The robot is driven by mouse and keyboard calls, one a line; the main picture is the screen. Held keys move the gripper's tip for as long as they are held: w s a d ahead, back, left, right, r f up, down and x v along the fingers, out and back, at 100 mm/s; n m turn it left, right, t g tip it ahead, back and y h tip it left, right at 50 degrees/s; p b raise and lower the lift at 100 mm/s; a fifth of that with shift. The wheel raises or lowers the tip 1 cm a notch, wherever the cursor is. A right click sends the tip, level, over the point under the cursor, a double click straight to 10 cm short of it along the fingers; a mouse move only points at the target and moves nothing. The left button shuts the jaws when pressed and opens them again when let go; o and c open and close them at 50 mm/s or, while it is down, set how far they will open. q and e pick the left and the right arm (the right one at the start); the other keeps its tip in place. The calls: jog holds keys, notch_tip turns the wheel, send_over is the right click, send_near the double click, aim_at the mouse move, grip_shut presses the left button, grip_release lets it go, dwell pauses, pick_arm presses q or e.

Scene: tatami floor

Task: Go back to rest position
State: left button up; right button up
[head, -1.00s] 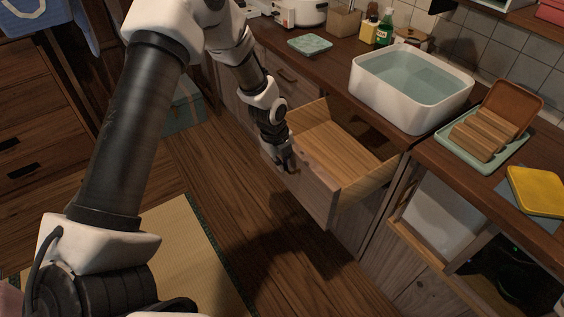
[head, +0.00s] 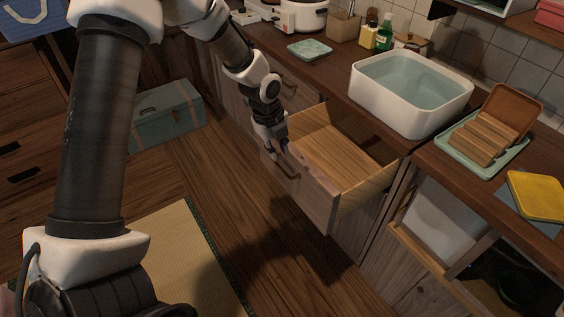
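My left arm comes in from the left, and my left gripper (head: 279,154) hangs in front of the open drawer (head: 318,192). Its fingers look parted, with nothing seen between them. The gripper is close to the drawer's front panel, just above and left of the dark handle (head: 287,168), which shows bare. The drawer is pulled well out from the counter, and its wooden inside looks empty. My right gripper is not in view.
A white basin (head: 371,110) of water stands on the counter. A tray (head: 510,152) with wooden slats and a yellow sponge-like block (head: 537,194) lie to the right. A teal chest (head: 168,118) and a tatami mat (head: 178,262) are on the floor at left.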

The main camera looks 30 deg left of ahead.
pick_arm(q)
jog(key=r, duration=0.4)
jog(key=shift+s+a, duration=0.15)
jog(key=shift+s, duration=0.25)
jog(key=shift+f, duration=0.1)
jog(key=s+d+f+g+p, duration=0.25)
jog(key=s+f+g, duration=0.25)
jog(key=s+f, duration=0.7)
jog(key=s+d+f+n, duration=0.3)
jog(key=s+f+n, duration=0.1)
jog(key=s, duration=0.2)
jog(key=s+d+f+n+p, duration=0.1)
jog(key=s+d+f+n, duration=0.15)
jog(key=s+n, duration=0.35)
jog(key=s+d+f+n, duration=0.2)
jog(key=s+f+n, duration=0.15)
jog(key=s, duration=0.35)
jog(key=w+n+t, duration=0.1)
jog(key=n, duration=0.2)
jog(key=w+n+t, duration=0.1)
jog(key=n, duration=0.2)
jog(key=w+n+t, duration=0.1)
jog(key=w+n, duration=0.1)
jog(key=n, duration=0.1)
jog(key=shift+a+f+n+y, duration=0.2)
jog(key=shift+a+n+y, duration=0.1)
jog(key=shift+y, duration=0.1)
